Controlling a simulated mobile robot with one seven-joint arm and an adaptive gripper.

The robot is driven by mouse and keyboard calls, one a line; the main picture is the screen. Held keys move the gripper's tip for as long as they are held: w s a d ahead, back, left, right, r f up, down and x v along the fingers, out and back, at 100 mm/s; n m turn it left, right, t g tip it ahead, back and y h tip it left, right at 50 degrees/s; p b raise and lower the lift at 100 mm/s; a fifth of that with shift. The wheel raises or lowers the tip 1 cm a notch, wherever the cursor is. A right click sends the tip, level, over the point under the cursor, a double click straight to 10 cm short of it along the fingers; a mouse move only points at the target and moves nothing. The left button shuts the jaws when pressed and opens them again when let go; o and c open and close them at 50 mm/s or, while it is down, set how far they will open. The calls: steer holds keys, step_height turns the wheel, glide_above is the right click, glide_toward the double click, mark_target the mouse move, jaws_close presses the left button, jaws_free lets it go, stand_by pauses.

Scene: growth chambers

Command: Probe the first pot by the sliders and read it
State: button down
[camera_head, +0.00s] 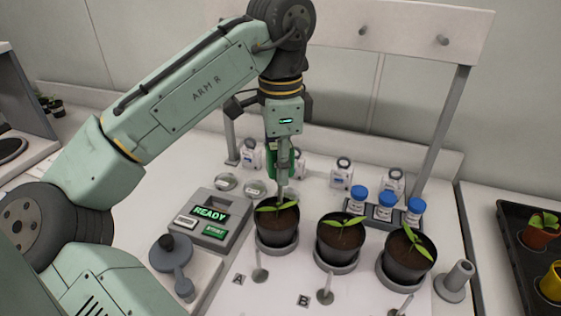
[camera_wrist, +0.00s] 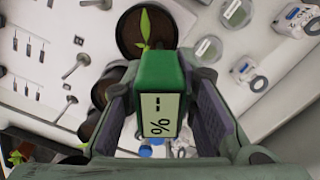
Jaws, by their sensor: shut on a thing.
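My gripper (camera_head: 284,158) points down over the left pot of the row and is shut on a green probe (camera_wrist: 160,90). The probe's small display shows "-- %" in the wrist view. The probe's lower end is near the rear of the left pot (camera_head: 277,236), which holds dark soil and a green seedling; I cannot tell whether it touches the soil. This pot also shows at the top of the wrist view (camera_wrist: 127,42). A slider knob (camera_head: 260,276) by label A (camera_head: 238,280) is in front of this pot. Another slider knob (camera_head: 325,297) is by label B (camera_head: 303,301).
The middle pot (camera_head: 339,247) and right pot (camera_head: 405,268) stand close to the right. A rack of blue-capped bottles (camera_head: 384,207) is behind them. A console (camera_head: 206,226) reading "READY" is left. A frame post (camera_head: 445,120) rises at the right rear.

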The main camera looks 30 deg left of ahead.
steer(key=shift+f+b, duration=0.75)
steer(key=shift+f, duration=1.4)
steer(key=c, duration=1.2)
jaws_free()
step_height(320, 180, up, 8)
steer(key=shift+f, duration=0.25)
